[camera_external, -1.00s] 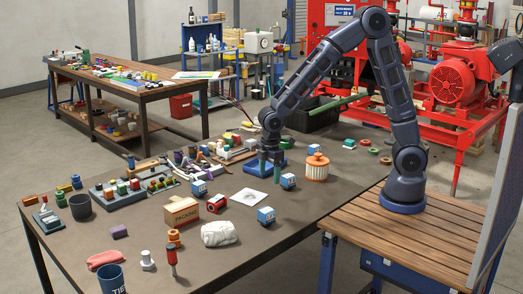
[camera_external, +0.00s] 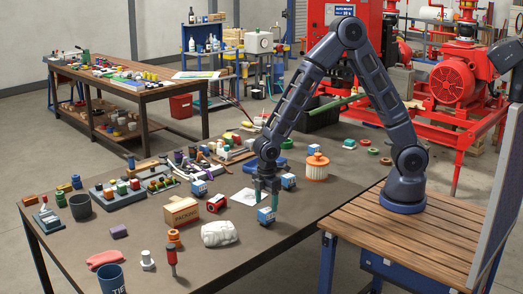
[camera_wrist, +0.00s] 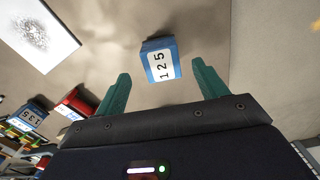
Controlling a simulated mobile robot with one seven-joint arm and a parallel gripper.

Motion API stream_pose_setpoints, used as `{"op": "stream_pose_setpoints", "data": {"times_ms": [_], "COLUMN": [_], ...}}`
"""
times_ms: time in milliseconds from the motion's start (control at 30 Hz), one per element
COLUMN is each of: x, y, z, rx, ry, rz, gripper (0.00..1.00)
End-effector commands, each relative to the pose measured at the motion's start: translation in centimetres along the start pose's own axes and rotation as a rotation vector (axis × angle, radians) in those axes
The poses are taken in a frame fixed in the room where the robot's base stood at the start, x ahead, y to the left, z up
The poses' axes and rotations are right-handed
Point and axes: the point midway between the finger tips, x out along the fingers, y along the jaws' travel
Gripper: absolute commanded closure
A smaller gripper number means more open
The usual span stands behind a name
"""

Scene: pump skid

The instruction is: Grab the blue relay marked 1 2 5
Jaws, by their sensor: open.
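The blue relay marked 1 2 5 (camera_wrist: 162,62) has a white label face and stands on the brown table. In the wrist view it lies just ahead of and between my two green fingers, not gripped. In the external view the same blue relay (camera_external: 265,216) is at the table's near right side, partly hidden by my fingers. My gripper (camera_external: 266,204) is open and empty, pointing down close above and around it; I cannot tell the exact height. A similar blue relay (camera_wrist: 32,117), its label seeming to read 1 3 5, is at the left of the wrist view.
Another blue relay (camera_external: 288,181) stands just behind my gripper, and one (camera_external: 199,188) stands farther left. A white sheet (camera_external: 247,196) lies beside the gripper. A red object (camera_external: 217,202), a packing box (camera_external: 181,211) and a white bundle (camera_external: 219,233) stand to the left.

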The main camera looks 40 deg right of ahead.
Motion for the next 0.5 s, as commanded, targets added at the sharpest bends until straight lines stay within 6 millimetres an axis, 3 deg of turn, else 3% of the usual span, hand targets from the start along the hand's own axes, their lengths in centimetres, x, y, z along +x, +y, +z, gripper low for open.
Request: {"op": "stream_pose_setpoints", "data": {"times_ms": [300, 500], "x": [4.0, 4.3], "y": [-0.3, -0.2], "z": [-0.1, -0.1], "rx": [-0.002, -0.001], "ry": [0.000, 0.000], "rz": [-0.001, -0.001], "gripper": [0.28, 0.28]}}
